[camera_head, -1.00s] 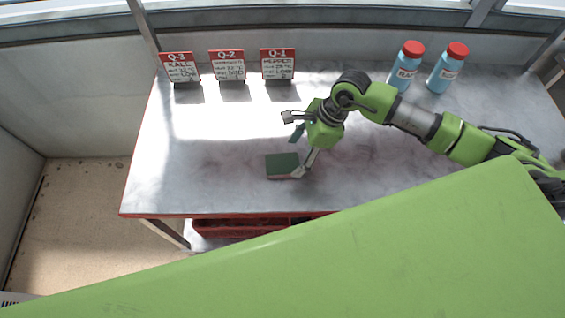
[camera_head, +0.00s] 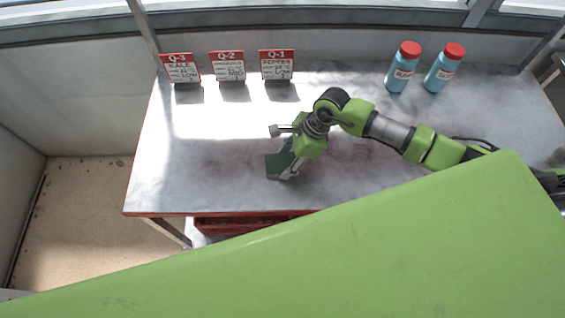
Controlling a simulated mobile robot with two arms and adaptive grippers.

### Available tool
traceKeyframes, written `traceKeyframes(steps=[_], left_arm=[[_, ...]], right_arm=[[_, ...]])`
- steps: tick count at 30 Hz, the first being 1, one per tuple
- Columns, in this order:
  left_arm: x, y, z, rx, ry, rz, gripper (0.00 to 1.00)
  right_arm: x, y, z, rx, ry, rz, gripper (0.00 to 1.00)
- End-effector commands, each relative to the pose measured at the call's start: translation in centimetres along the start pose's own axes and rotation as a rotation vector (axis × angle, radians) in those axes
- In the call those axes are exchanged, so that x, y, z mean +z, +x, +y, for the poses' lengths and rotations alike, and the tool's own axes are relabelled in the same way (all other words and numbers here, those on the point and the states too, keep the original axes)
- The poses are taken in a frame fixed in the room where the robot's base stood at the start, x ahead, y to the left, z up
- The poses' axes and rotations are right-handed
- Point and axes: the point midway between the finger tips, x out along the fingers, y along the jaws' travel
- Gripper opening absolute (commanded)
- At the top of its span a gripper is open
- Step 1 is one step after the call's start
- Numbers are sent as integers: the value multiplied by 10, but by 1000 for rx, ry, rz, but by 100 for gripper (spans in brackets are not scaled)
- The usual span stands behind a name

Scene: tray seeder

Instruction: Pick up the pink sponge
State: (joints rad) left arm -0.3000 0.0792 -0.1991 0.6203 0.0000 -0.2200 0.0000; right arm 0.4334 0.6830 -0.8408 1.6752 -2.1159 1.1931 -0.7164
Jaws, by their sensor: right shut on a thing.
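The sponge (camera_head: 274,165) is a small block with a dark green top, on the white marbled table left of my right arm. Its pink side is hard to make out at this size. My right gripper (camera_head: 284,161) is shut on the sponge, and its fingers and wrist cover the sponge's right part. I cannot tell whether the sponge touches the tabletop. My left gripper is not in view.
Three sign cards, Q-3 (camera_head: 181,68), Q-2 (camera_head: 228,66) and Q-1 (camera_head: 277,65), stand along the table's back. Two blue bottles with red caps (camera_head: 403,70) (camera_head: 444,70) stand at back right. A red crate (camera_head: 235,226) sits below the front edge. The table's left part is clear.

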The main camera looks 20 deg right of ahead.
Motion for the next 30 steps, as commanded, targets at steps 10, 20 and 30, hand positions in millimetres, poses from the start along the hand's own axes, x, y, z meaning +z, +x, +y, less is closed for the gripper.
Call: traceKeyframes(steps=[10, 20, 30], left_arm=[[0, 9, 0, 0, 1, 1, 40], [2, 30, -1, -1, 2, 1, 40], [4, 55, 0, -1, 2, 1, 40]], right_arm=[[4, -10, -1, -4, -3, -1, 37], [9, -75, 33, -4, -6, 3, 37], [-8, -126, 96, -2, -1, 4, 37]])
